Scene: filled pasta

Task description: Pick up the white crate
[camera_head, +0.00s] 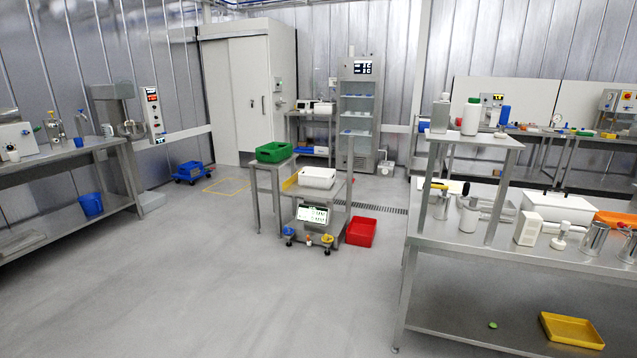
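The white crate (317,177) sits on a small steel table in the middle of the room, some way ahead. It looks upright, and its inside cannot be made out from here. A green crate (273,152) stands just left of it on a slightly higher steel stand. Neither of my grippers shows in the head view.
A red crate (361,232) is on the floor right of the small table. A screen (312,214) and small items are low at its front. A long steel bench (500,255) fills the right; another bench (60,155) runs along the left. The grey floor (220,280) between them is clear.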

